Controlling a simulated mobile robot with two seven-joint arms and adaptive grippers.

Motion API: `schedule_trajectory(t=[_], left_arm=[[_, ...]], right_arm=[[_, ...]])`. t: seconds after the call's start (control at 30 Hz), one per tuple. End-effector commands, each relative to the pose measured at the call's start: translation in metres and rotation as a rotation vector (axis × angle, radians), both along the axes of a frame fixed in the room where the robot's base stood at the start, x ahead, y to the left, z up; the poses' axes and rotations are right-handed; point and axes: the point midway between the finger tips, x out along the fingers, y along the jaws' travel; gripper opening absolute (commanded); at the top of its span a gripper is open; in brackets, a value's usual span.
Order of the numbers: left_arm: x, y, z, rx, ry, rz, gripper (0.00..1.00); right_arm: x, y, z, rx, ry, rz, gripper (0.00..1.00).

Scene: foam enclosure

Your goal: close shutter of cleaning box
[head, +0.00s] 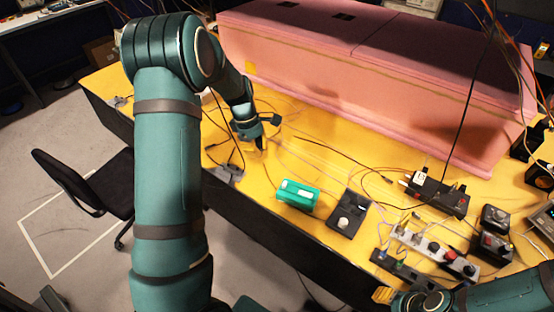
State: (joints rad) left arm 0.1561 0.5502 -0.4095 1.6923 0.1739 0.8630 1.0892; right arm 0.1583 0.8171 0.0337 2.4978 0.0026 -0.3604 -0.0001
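The small green box (298,195), which I take for the cleaning box, lies on the yellow tabletop near its front edge. It has a pale marking on its top. It is too small to tell whether its shutter is open or shut. My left gripper (260,144) points down over the table, behind and to the left of the green box and apart from it. Its fingertips are small and dark, so I cannot tell whether they are open or shut. Part of my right arm shows at the bottom right, but I cannot make out its gripper.
A dark device with a pale knob (343,224) lies just right of the green box. Several dark switch boxes and a power strip (435,250) crowd the right side. Loose cables cross the table. A large pink foam enclosure (370,75) fills the back. A black chair (90,190) stands left.

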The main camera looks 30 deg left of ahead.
Motion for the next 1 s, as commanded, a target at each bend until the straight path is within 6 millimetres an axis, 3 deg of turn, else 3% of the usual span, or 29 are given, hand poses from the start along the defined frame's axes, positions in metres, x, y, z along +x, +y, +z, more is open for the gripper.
schedule_trajectory(t=[0.57,0.8,1.0], left_arm=[[0.002,-0.025,-0.099,0.000,0.004,-0.002,0.00],[0.007,-0.057,-0.093,0.000,0.000,-0.005,0.00],[0.008,-0.063,-0.094,0.000,0.000,-0.003,0.00]], right_arm=[[0.000,0.000,-0.001,0.000,0.000,0.000,0.39],[0.000,0.000,0.006,0.000,0.000,0.001,0.39],[0.000,0.000,0.006,0.000,0.001,0.001,0.39]])
